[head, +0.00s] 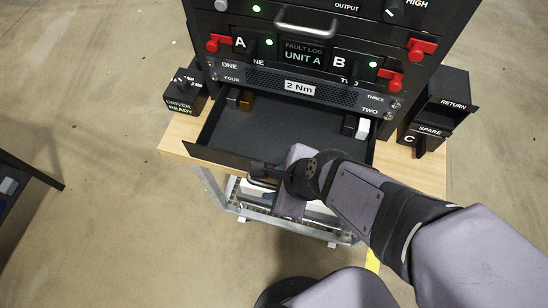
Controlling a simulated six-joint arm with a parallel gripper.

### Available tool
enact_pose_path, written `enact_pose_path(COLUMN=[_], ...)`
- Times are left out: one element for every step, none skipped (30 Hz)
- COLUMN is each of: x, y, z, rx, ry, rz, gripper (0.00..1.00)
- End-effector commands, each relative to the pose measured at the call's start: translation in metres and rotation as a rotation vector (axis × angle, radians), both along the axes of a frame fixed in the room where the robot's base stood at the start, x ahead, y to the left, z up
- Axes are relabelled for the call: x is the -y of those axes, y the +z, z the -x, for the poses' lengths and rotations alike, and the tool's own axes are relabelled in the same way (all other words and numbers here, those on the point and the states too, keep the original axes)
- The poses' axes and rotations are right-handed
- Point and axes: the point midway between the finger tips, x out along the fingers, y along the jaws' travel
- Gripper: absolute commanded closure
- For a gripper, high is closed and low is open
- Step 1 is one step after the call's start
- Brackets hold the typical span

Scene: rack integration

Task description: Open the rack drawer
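The rack drawer (275,130) is slid out from the lower front of the black rack, and its dark inside shows from above. A few small items lie in its back corners: a brown one (246,101) at the left and a white one (363,128) at the right. My gripper (262,176) is at the middle of the drawer's front edge, by its handle. My wrist covers the right part of the drawer front. The fingers are small and dark here, so I cannot tell whether they are closed on the handle.
A wooden top (183,132) lies under the rack. A "DRIVER READY" holder (186,97) stands left, and "RETURN" (448,97) and "SPARE" (430,132) bins stand right. A metal cart frame (230,199) is below. A dark table (22,180) is at far left, with open floor between.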

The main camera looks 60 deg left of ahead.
Motion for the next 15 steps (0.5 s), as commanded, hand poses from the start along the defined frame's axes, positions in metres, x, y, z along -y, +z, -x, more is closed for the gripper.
enact_pose_path(x=[0.000,0.000,0.000,0.001,0.001,0.002,0.002,0.003,0.004,0.006,0.008,0.010,0.011,0.013,0.015], y=[0.000,0.000,0.000,0.001,0.002,0.004,0.006,0.009,0.013,0.016,0.019,0.025,0.028,0.032,0.037], z=[0.000,0.000,0.000,0.000,0.000,-0.001,-0.001,-0.001,-0.002,-0.002,-0.003,-0.004,-0.005,-0.005,-0.006], rx=[-0.001,-0.001,-0.001,-0.001,-0.001,-0.001,-0.001,-0.001,-0.001,0.001,0.000,0.001,0.001,0.000,0.000], ry=[0.000,0.000,0.000,0.000,0.000,-0.001,-0.001,-0.002,-0.001,-0.001,0.000,-0.002,-0.002,-0.001,-0.001], rz=[0.001,0.001,0.001,0.001,0.001,0.001,-0.001,-0.001,-0.003,-0.002,-0.001,-0.003,-0.003,-0.004,-0.004], gripper=[0.70,0.70,0.70,0.70,0.70,0.70,0.70,0.70,0.70,0.70,0.70,0.70,0.70,0.70,0.70])
